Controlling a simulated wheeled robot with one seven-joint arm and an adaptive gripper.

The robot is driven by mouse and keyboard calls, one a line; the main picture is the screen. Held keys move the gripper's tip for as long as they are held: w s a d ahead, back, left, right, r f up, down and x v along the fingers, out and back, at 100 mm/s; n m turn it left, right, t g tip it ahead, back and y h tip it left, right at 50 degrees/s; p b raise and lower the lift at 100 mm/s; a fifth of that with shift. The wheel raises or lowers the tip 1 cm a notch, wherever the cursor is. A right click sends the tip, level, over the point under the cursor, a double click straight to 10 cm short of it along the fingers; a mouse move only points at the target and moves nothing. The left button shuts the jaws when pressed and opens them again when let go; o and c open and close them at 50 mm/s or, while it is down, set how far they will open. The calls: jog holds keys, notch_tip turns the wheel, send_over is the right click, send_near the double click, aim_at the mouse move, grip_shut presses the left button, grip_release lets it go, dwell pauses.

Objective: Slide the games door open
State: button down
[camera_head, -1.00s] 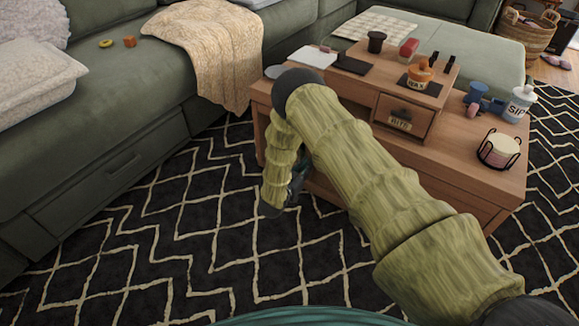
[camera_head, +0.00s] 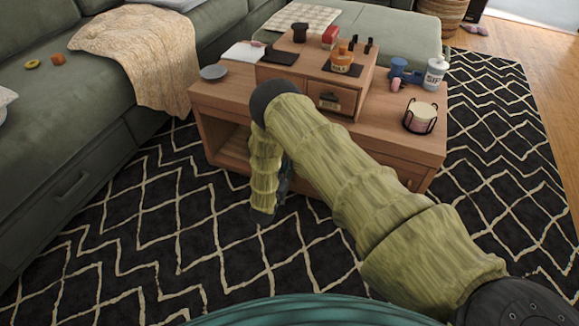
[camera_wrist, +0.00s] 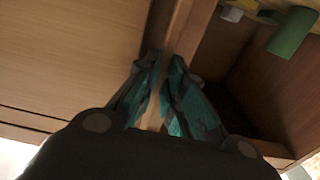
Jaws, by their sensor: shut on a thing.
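The games door (camera_wrist: 75,50), a flat wooden panel, fills the left of the wrist view. A paler wooden strip (camera_wrist: 178,28) runs along its edge. My gripper (camera_wrist: 164,70) is shut on this strip, with a teal-lined finger on either side. To the right of the strip is an open compartment (camera_wrist: 265,85). In the head view my gripper (camera_head: 284,178) is low at the front of the wooden coffee table (camera_head: 228,92), and my arm hides most of the door. The open compartment (camera_head: 222,135) shows at the table's left end.
A green cylinder (camera_wrist: 292,32) and a small grey thing (camera_wrist: 232,13) show in the compartment. The tabletop holds a grey dish (camera_head: 213,72), a candle in a wire holder (camera_head: 420,116) and a pump bottle (camera_head: 435,74). The green sofa (camera_head: 65,130) stands left. The patterned rug (camera_head: 130,235) in front is clear.

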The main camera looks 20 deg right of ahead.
jog(key=shift+r, duration=0.1)
jog(key=c, duration=1.5)
grip_release()
jog(key=shift+a, duration=0.1)
jog(key=shift+s, duration=0.1)
jog(key=v, duration=1.2)
